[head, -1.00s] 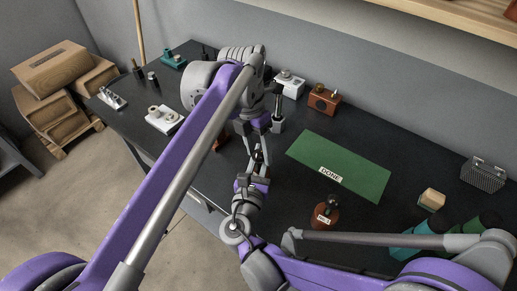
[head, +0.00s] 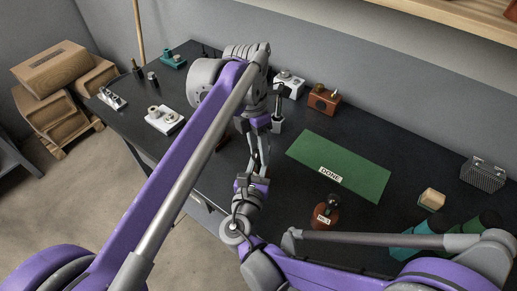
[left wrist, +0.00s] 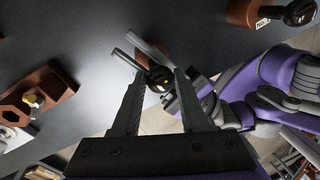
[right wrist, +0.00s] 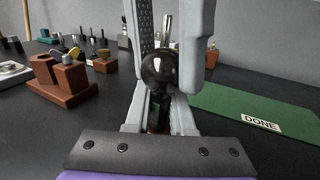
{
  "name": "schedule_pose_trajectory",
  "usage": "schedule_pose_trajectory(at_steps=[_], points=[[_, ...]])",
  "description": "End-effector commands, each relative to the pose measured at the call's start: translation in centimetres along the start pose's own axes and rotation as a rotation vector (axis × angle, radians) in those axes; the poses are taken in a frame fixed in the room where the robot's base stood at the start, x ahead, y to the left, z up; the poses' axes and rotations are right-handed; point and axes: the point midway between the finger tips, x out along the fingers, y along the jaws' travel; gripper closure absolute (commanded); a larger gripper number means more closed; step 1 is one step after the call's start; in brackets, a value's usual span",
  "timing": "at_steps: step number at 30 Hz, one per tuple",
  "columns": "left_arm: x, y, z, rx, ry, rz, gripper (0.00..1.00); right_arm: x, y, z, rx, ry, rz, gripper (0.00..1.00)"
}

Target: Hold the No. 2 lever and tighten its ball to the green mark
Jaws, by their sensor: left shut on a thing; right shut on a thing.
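The lever's glossy black ball (right wrist: 160,68) stands on a dark stem (right wrist: 163,108) in the right wrist view. My right gripper (right wrist: 160,100) is shut on the stem, just below the ball. My left gripper (left wrist: 160,78) comes down from above and is shut on the ball (left wrist: 160,77), with one finger on each side. In the head view my left gripper (head: 260,168) meets my right gripper (head: 248,184) near the table's front edge, and they hide most of the lever. I cannot make out a green mark or the No. 2 label.
Another brown-based lever with a numbered tag (head: 324,217) stands to the right. Behind it lies the green DONE mat (head: 345,160). A brown wooden stand (right wrist: 65,82) is at left in the right wrist view. A small wooden block (head: 432,199) lies far right.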

Motion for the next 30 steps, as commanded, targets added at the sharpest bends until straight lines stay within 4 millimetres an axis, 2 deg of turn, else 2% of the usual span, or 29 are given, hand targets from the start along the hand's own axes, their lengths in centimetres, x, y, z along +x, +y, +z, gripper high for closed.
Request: schedule_pose_trajectory(at_steps=[30], points=[[0.06, -0.38, 0.2, 0.946, 0.185, -0.001, 1.0, 0.0, -0.01, -0.01, 0.0, 0.0, 0.0, 1.0]])
